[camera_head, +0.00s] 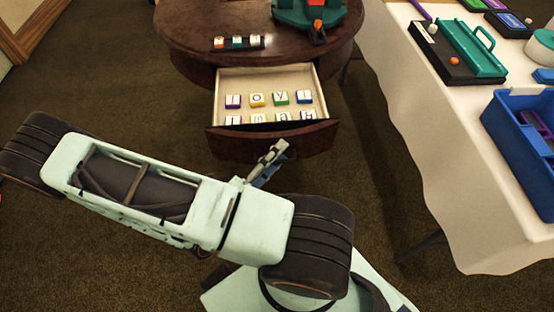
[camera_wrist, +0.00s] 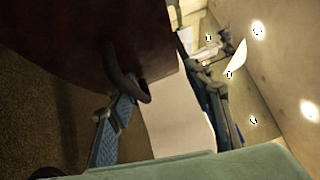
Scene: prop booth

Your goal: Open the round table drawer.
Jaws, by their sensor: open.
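The round table (camera_head: 185,30) is dark wood, at the top of the head view. Its drawer (camera_head: 222,100) stands pulled out toward me, with a pale inside and several letter blocks (camera_head: 257,100) in two rows. The dark drawer front (camera_head: 315,139) faces my arm. My gripper (camera_head: 270,163) is just in front of it, partly hidden by my arm. In the wrist view, the drawer front (camera_wrist: 85,40) fills the upper left, with a curved dark handle (camera_wrist: 125,78). My gripper (camera_wrist: 160,75) is open there, with one blue finger close beside the handle; I cannot tell whether they touch.
On the round tabletop are a row of blocks (camera_head: 238,42) and a green device (camera_head: 308,13). A white-clothed table (camera_head: 440,150) at right holds a blue crate (camera_head: 505,125) and a green-and-black case (camera_head: 460,50). Carpet is clear left of the drawer.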

